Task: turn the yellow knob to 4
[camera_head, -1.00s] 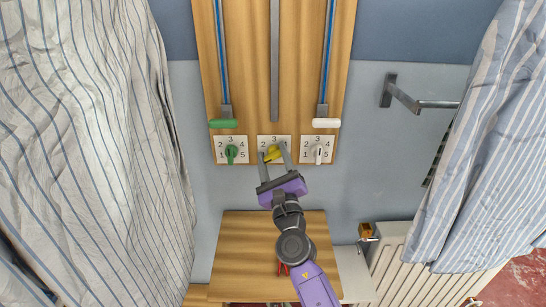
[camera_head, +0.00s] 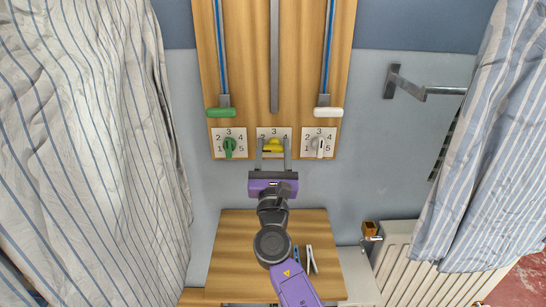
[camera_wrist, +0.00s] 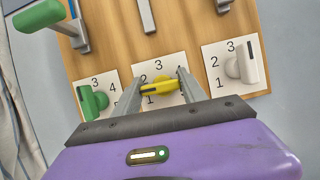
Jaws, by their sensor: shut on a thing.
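The yellow knob (camera_head: 273,149) sits on the middle white number plate (camera_head: 284,132) at the foot of the wooden board. My gripper (camera_head: 273,142) is shut on it, one finger on each side. In the head view the knob's bar lies about level. The 1, 2 and 3 show there; the right side of the plate is partly hidden by that finger, so I cannot tell the exact number pointed at.
A green knob (camera_head: 229,146) is close on the left and a white knob (camera_head: 319,145) on the right. Green (camera_head: 220,112) and white (camera_head: 328,112) lever handles hang above them. A small wooden table (camera_head: 230,245) stands below; striped cloths hang at both sides.

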